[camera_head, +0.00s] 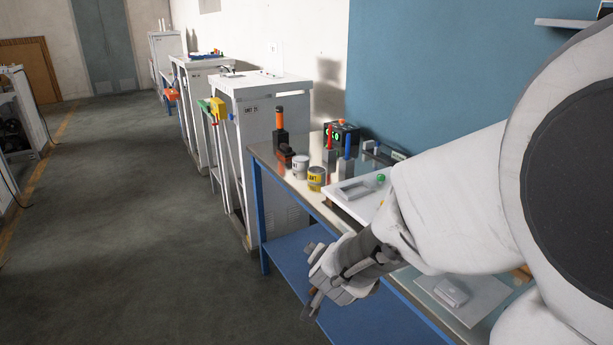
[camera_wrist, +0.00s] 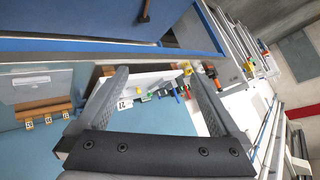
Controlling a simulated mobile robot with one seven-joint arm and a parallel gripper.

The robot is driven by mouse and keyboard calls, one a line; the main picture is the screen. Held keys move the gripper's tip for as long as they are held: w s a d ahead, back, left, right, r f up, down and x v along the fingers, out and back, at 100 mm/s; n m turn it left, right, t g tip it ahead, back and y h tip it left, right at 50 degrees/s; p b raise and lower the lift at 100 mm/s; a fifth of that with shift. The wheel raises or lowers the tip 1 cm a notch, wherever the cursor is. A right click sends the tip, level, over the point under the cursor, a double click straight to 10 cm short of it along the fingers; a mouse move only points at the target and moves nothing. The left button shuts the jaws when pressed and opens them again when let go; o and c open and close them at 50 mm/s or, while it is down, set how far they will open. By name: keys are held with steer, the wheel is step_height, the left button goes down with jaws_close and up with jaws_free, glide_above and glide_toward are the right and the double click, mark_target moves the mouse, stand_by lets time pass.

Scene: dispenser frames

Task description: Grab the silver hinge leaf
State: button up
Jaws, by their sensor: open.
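A small flat silver piece (camera_head: 451,292), which looks like the hinge leaf, lies on a light grey plate (camera_head: 482,293) at the near end of the bench. In the wrist view the silver piece (camera_wrist: 32,80) shows at the far left on the same grey plate (camera_wrist: 22,94). My gripper (camera_head: 316,281) hangs in front of the bench's front edge, left of the silver piece and apart from it. In the wrist view my gripper (camera_wrist: 158,75) has its two fingers spread wide with nothing held. My arm hides part of the bench top in the head view.
A white tray (camera_head: 338,199) with a grey part stands mid-bench. Beyond it are white and yellow cans (camera_head: 316,179), a black box (camera_head: 343,134) and upright tools. A wooden block (camera_wrist: 45,112) with number tags sits beside the grey plate.

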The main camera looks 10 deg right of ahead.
steer(key=s+d+f+m+g+h, duration=0.2)
steer(key=s+d+f+m+h, duration=0.1)
steer(key=d+f+h, duration=0.4)
steer(key=m+g+h+b, duration=0.1)
steer(key=m+g+h, duration=0.1)
steer(key=h, duration=0.3)
glide_toward(453, 289)
steer(key=shift+w+d+f+b, duration=0.1)
steer(key=shift+d+f+b, duration=0.15)
steer(key=shift+d+b, duration=0.2)
steer(key=shift+w+d+f+b, duration=0.1)
steer(key=shift+d+f+b, duration=0.2)
steer(key=shift+d, duration=0.2)
steer(key=shift+r+x, duration=0.2)
steer(key=shift+x, duration=2.75)
steer(key=shift+w, duration=0.1)
steer(key=shift+c, duration=0.2)
steer(key=c, duration=1.1)
steer(key=shift+c, duration=0.2)
steer(key=shift+r, duration=0.1)
